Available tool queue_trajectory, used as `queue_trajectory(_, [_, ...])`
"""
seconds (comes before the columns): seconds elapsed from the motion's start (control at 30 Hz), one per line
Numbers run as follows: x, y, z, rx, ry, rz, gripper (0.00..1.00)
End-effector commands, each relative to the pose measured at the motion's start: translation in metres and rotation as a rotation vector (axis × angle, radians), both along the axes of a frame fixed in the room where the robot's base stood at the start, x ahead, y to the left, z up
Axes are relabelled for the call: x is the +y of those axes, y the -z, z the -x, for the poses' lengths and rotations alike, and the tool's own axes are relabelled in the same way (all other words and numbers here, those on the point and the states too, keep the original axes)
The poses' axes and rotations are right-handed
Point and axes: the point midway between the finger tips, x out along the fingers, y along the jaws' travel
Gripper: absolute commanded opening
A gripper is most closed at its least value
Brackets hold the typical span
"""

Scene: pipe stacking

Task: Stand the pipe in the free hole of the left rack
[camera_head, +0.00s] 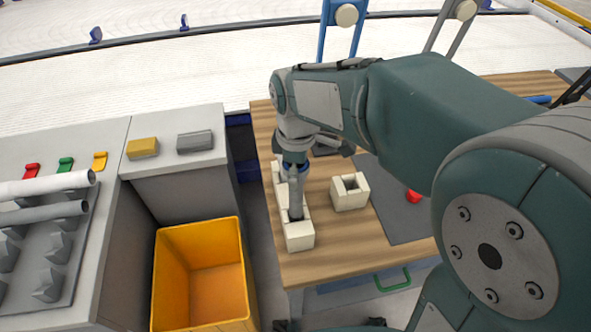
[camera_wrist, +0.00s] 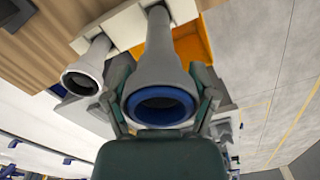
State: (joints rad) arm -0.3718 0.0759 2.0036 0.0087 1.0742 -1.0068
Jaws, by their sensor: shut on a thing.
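My gripper (camera_head: 294,160) is shut on a grey pipe (camera_head: 296,196) with a blue-rimmed wide upper end. In the wrist view my gripper (camera_wrist: 163,88) has its fingers on both sides of this pipe (camera_wrist: 160,55), just below the blue rim. The pipe is close to upright over the long cream left rack (camera_head: 299,236), its lower end at the rack's top. I cannot tell whether it sits inside a hole. In the wrist view a second grey pipe (camera_wrist: 90,58) with a white rim stands at the cream rack (camera_wrist: 125,28). My arm hides part of the rack in the head view.
A separate cream block (camera_head: 350,192) with a square opening stands to the right on the wooden table (camera_head: 335,250). A dark mat (camera_head: 395,222) bears a red piece (camera_head: 413,196). An orange bin (camera_head: 205,275) and grey counter stand at the left.

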Motion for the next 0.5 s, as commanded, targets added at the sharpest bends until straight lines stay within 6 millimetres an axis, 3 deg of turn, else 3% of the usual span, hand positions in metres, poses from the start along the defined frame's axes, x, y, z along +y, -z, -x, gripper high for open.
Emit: queue_trajectory(0.5, [0.0001,0.0080,-0.0002,0.000,0.000,0.000,0.13])
